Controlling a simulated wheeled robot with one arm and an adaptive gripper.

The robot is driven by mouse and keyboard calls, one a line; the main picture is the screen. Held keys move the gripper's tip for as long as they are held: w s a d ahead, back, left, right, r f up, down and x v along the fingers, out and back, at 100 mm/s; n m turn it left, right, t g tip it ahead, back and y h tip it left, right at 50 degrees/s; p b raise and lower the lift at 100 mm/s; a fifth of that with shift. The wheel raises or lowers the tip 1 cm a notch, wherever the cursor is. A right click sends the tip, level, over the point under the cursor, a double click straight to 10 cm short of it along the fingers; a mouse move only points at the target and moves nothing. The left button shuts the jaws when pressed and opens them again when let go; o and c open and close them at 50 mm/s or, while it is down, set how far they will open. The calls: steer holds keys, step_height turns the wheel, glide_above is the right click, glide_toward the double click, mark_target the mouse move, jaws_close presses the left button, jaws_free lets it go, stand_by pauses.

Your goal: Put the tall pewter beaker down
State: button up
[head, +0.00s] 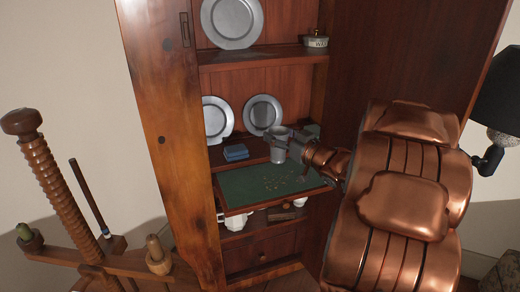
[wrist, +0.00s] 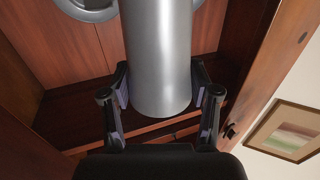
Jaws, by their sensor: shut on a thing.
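The tall pewter beaker (head: 279,150) is a plain grey metal cylinder, held upright in front of the cabinet's middle shelf. It fills the upper middle of the wrist view (wrist: 158,60). My gripper (head: 297,147) is shut on the beaker, with a finger on each side of its lower part in the wrist view (wrist: 160,92). In the head view the beaker shows above the back of a green-topped board (head: 240,187). I cannot tell the exact gap beneath it.
Pewter plates (head: 218,118) (head: 263,112) lean at the back of the shelf, and a blue stack (head: 236,153) lies left of the beaker. The green board holds small scattered bits. White vessels (head: 236,222) stand below. A wooden screw press (head: 62,190) is at the left.

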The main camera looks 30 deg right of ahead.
steer(key=shift+w+d+f+b, duration=0.75)
steer(key=shift+w+d, duration=0.45)
steer(key=shift+w, duration=1.15)
steer(key=shift+w+d+f+b, duration=0.6)
steer(key=shift+w+d+f, duration=0.45)
steer(key=shift+w, duration=1.25)
steer(key=shift+w+d+f+b, duration=0.7)
steer(key=shift+w+d, duration=0.65)
steer(key=shift+w, duration=1)
steer(key=shift+f, duration=0.1)
steer(key=o, duration=1.3)
steer(key=s, duration=0.4)
steer(key=s+p, duration=0.1)
steer(key=s, duration=0.3)
steer(key=s+d+p, duration=0.1)
steer(key=s, duration=0.3)
